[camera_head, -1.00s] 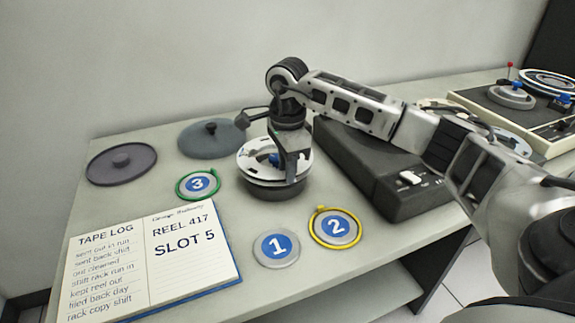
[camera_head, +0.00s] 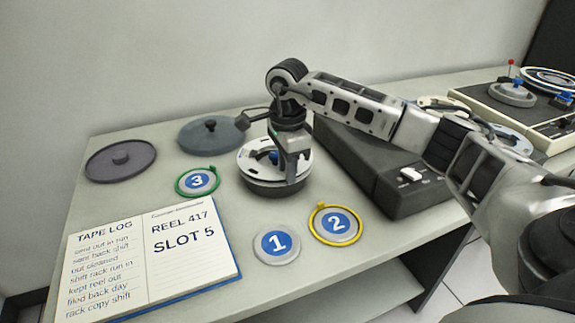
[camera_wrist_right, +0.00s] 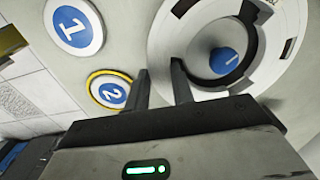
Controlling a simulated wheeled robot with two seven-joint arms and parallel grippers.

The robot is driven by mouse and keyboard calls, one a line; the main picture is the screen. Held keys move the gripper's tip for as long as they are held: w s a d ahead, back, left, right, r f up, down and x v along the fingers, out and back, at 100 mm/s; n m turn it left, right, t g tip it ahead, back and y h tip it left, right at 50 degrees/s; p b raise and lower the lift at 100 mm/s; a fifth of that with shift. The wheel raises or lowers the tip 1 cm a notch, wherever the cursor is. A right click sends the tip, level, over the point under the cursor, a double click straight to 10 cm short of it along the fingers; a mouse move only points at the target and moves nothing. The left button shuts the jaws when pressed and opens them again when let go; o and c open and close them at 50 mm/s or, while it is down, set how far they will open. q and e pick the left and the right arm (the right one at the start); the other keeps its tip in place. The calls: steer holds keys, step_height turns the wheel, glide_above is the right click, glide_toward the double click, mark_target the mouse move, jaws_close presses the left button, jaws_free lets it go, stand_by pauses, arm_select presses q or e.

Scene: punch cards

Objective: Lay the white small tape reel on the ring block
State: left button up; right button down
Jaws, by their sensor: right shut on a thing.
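The white small tape reel (camera_head: 248,164) lies over a dark round block (camera_head: 275,190), which looks like the ring block. A blue knob (camera_head: 273,157) shows at its middle. In the right wrist view the reel (camera_wrist_right: 265,75) has large cut-outs, with the blue knob (camera_wrist_right: 223,61) in its opening. My right gripper (camera_head: 292,178) points down at the reel's near right side. Its fingers (camera_wrist_right: 162,88) are shut on the reel's rim. The underside is hidden, so I cannot tell whether the reel rests fully on the block. My left gripper is out of view.
Blue discs 1 (camera_head: 277,243), 2 (camera_head: 336,224) and 3 (camera_head: 197,182) lie around the block. An open log book (camera_head: 180,265) lies in front. A black box (camera_head: 400,190) and a tape deck (camera_head: 480,100) stand right.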

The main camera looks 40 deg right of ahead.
steer(key=shift+f+b, duration=0.45)
steer(key=shift+f, duration=0.3)
steer(key=c, duration=1.1)
jaws_free()
steer(key=c, duration=0.4)
